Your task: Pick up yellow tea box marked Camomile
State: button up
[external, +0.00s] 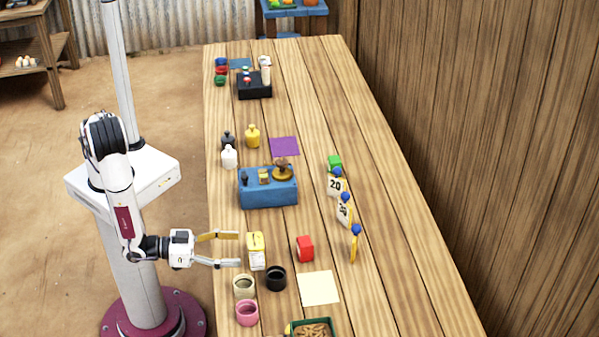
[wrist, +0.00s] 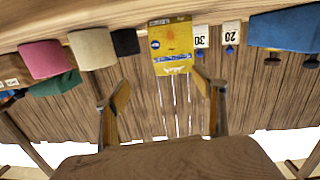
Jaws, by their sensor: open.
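The yellow tea box (external: 256,252) stands upright on the wooden counter near its left edge; its lettering is too small to read. My gripper (external: 239,249) is open, just left of the box, with its two fingers pointing at it. In the wrist view the yellow box (wrist: 171,45) shows ahead of the fingertips, nearly centred between the two spread fingers of my gripper (wrist: 162,88). Nothing is between the fingers.
A black cup (external: 276,279), beige cup (external: 244,286) and pink cup (external: 247,313) stand close in front of the box. A red box (external: 305,249) is to its right. A blue balance stand (external: 268,199) is behind. Pale paper (external: 320,288) lies at front right.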

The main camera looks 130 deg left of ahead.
aim_at(255, 240)
jog(key=shift+s+a+f+y, duration=0.1)
jog(key=shift+s+y, duration=0.3)
jog(key=shift+s, duration=0.05)
jog(key=shift+s+a+f+y, duration=0.1)
jog(key=shift+s+y, duration=0.3)
jog(key=shift+s, duration=0.05)
jog(key=shift+w+a, duration=0.1)
jog(key=shift+x, duration=1.2)
jog(key=shift+a, duration=0.1)
jog(key=shift+s+a+x, duration=0.1)
jog(key=shift+x, duration=0.75)
jog(key=shift+s+a+x, duration=0.1)
jog(key=shift+x, duration=1.6)
jog(key=shift+r, duration=0.15)
jog(key=c, duration=1.2)
